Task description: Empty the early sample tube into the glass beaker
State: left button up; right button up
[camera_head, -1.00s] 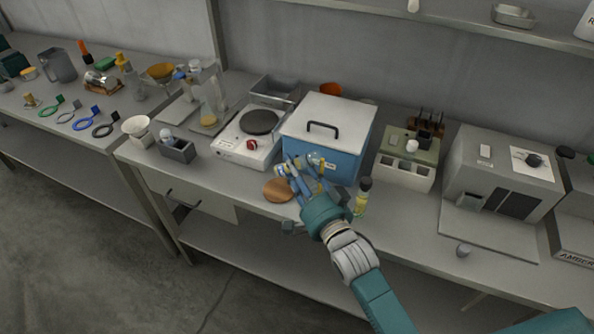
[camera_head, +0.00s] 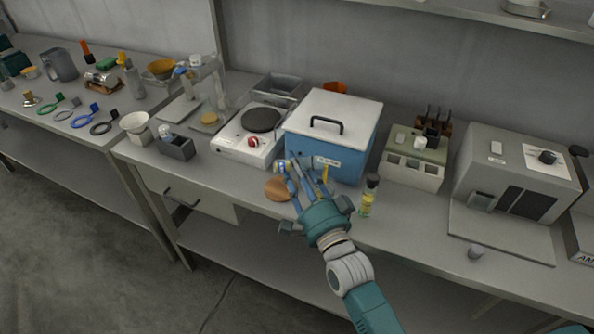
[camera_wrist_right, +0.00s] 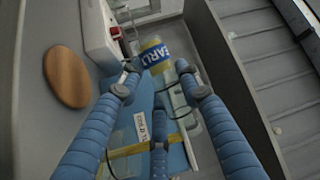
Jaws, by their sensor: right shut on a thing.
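My right gripper (camera_head: 303,170) is shut on the early sample tube (camera_head: 281,167), in front of the blue box and above the bench. In the right wrist view the tube (camera_wrist_right: 155,54) shows a blue band lettered "EARL…" and yellow-tan colour, between the fingertips of the gripper (camera_wrist_right: 158,88). The tube looks tilted; its mouth and fill level cannot be made out. My left gripper is not in view.
A blue box (camera_head: 318,152) with a white lid stands behind the gripper. A white hot plate (camera_head: 233,150) and a grey holder (camera_head: 177,149) are left of it. A brown round mat (camera_head: 277,189) lies near the front edge.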

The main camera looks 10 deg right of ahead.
aim_at(298, 159)
jog(key=r+m+b, duration=0.1)
jog(key=m, duration=0.1)
jog(key=m+t+b, duration=0.1)
jog(key=m, duration=0.1)
jog(key=shift+d+r+t+h, duration=0.1)
jog(key=shift+r+t+h, duration=0.2)
jog(key=shift+r+h, duration=0.1)
jog(key=shift+d+r+m+t+h+b, duration=0.1)
jog(key=shift+r+m+t+h+b, duration=0.4)
jog(key=shift+m, duration=0.6)
jog(key=shift+r, duration=0.15)
